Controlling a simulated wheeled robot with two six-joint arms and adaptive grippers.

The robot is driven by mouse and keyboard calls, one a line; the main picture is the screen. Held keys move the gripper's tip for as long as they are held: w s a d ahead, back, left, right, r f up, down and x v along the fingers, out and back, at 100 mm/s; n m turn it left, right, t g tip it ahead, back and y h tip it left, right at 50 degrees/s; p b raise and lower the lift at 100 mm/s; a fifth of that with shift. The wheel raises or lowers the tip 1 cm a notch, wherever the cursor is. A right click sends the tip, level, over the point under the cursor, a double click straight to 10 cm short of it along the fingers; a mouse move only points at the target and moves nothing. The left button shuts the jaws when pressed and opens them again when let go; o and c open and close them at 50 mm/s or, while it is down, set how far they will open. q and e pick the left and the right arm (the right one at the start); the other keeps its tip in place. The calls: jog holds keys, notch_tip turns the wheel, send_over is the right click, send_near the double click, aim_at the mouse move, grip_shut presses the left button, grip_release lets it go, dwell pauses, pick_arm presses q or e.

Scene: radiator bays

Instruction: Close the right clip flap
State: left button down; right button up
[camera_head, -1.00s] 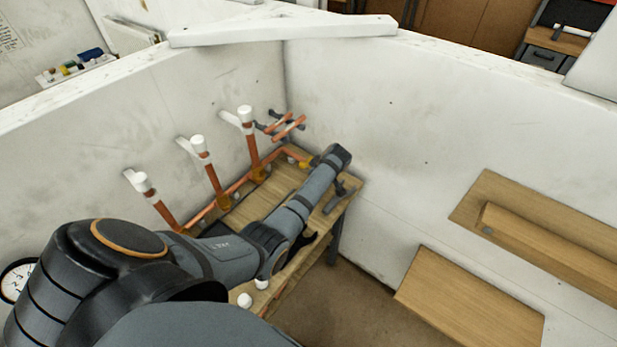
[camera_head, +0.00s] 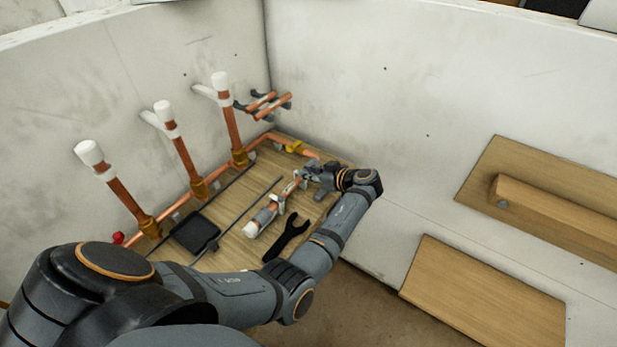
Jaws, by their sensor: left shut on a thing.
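A short copper pipe (camera_head: 288,193) with a white end lies in grey-white clips on the wooden bench. The left clip (camera_head: 264,215) is in plain view. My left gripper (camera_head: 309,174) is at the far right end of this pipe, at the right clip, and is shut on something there. It looks like the right clip flap, but the fingers and wrist hide most of it, so I cannot tell its angle. My right gripper is not in view.
Three upright copper pipes with white caps (camera_head: 220,82) stand along the left wall. A black open-ended wrench (camera_head: 287,238), a thin dark rod (camera_head: 250,205) and a black tray (camera_head: 195,232) lie on the bench (camera_head: 232,258). Wooden boards (camera_head: 485,295) are at the right.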

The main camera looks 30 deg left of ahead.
pick_arm(q)
jog(key=shift+f, duration=0.1)
dwell(0.3)
jog(key=c, duration=1.3)
grip_release()
jog(key=shift+r, duration=0.35)
notch_tip(320, 180, up, 9)
jog(key=shift+r, duration=0.15)
